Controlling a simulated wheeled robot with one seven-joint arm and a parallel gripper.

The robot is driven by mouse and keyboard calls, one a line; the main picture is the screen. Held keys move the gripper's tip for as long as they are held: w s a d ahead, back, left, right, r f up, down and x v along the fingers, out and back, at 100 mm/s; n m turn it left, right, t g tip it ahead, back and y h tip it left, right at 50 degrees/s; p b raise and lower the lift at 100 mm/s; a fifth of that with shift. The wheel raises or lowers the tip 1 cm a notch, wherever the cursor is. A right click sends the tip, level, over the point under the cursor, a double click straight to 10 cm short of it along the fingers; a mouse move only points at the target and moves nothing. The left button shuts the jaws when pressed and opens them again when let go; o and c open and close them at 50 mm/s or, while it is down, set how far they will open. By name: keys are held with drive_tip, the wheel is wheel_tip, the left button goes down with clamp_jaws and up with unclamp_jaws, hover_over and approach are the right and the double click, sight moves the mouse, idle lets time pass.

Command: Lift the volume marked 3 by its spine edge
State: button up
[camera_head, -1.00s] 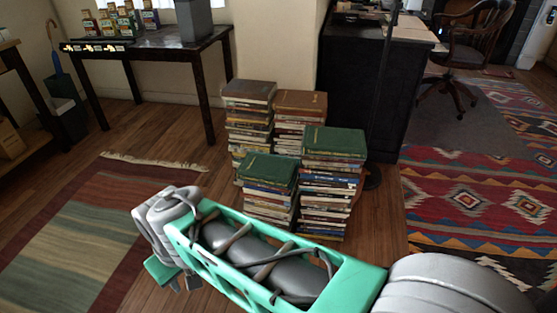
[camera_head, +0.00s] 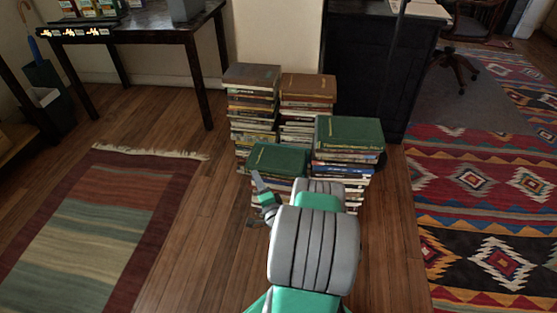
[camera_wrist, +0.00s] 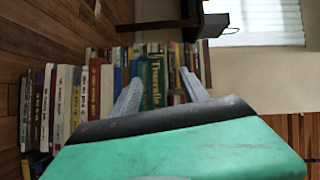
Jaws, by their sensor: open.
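Several book stacks stand on the wood floor: a front-left stack topped by a green book (camera_head: 280,157), a taller front-right stack with a green top book (camera_head: 350,132), and two behind with a dark top book (camera_head: 252,76) and a brown one (camera_head: 308,86). No mark 3 is legible, so I cannot tell which volume it is.
A dark table (camera_head: 150,24) stands at the back left and a black desk (camera_head: 365,65) close behind the stacks. A striped rug (camera_head: 95,220) lies left and a patterned rug (camera_head: 480,190) right. Bare floor is clear left of the stacks.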

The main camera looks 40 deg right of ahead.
sight(276, 175)
drive_tip(key=s+d+m+g+h, duration=0.1)
drive_tip(key=s+d+m+h, duration=0.3)
drive_tip(key=s+m, duration=0.15)
drive_tip(key=shift+n+g, duration=0.35)
drive_tip(key=shift+g, duration=0.05)
drive_tip(key=x, duration=0.2)
drive_tip(key=f+x, duration=0.1)
drive_tip(key=x, duration=0.3)
drive_tip(key=shift+w+d+f+b, duration=0.1)
drive_tip(key=shift+d+f+b, duration=0.15)
drive_tip(key=shift+b, duration=0.1)
drive_tip(key=shift+a+r, duration=0.15)
drive_tip(key=shift+r, duration=0.15)
clamp_jaws()
drive_tip(key=shift+r, duration=0.1)
drive_tip(key=shift+r, duration=0.1)
